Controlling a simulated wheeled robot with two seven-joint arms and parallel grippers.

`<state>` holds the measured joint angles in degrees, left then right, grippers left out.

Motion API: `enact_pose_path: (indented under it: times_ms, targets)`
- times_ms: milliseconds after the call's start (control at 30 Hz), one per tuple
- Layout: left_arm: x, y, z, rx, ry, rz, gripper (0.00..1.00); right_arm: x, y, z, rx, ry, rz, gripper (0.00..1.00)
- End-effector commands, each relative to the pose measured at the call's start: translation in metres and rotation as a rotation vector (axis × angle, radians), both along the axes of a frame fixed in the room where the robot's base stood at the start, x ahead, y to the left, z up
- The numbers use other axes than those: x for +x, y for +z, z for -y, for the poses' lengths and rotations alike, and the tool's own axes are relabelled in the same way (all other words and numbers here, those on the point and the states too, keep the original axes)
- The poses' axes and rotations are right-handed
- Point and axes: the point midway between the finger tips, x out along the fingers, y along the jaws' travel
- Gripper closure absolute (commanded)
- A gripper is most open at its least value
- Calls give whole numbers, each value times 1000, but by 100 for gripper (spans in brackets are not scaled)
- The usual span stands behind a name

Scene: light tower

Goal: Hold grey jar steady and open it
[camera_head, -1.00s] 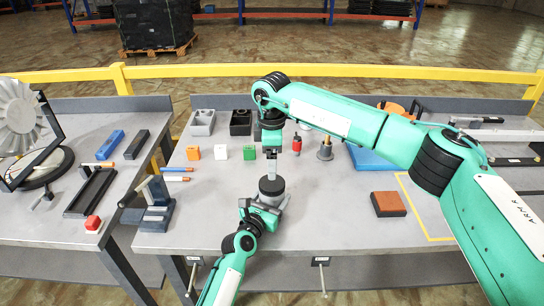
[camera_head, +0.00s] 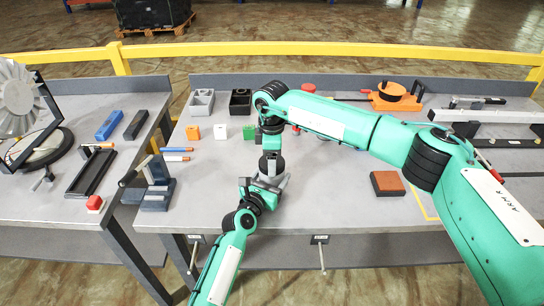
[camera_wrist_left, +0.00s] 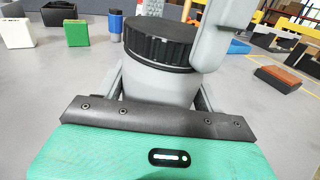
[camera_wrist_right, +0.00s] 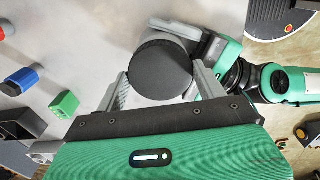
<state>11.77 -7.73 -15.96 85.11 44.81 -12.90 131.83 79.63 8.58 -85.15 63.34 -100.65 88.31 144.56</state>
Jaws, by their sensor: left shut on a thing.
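The grey jar (camera_wrist_left: 158,82) stands upright with its black ribbed lid (camera_wrist_left: 160,40) on, as the left wrist view shows. My left gripper (camera_head: 266,182) is shut on the jar's grey body from the near side, below the lid. My right gripper (camera_head: 271,153) comes down from above the jar. In the right wrist view the round lid (camera_wrist_right: 160,68) lies between its two fingers, which stand apart on either side of it. A slim gap seems to show beside the lid there. In the head view the right gripper partly hides the jar.
An orange block (camera_head: 193,132), a white block (camera_head: 220,131) and a green block (camera_head: 249,132) stand behind to the left. Markers (camera_head: 175,154) and a dark stand (camera_head: 157,185) are at the left. A brown block (camera_head: 387,184) lies right. The bench front is mostly clear.

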Motion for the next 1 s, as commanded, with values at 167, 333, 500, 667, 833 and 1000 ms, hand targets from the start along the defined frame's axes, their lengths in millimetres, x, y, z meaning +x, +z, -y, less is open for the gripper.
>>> enact_pose_path:
  times_ms: [167,333,500,667,833,1000]
  targets:
    - [0,0,0,0,0,1,94,0,0,0,0,0,0,60]
    - [0,0,0,0,0,1,94,0,0,0,0,3,1,60]
    - [0,0,0,0,0,1,94,1,1,0,0,117,1,60]
    - [0,0,0,0,-1,1,94,1,1,0,0,366,1,60]
    - [0,0,1,0,-1,1,94,1,1,0,-1,641,2,60]
    - [0,0,1,0,-1,1,94,2,1,0,-2,915,2,60]
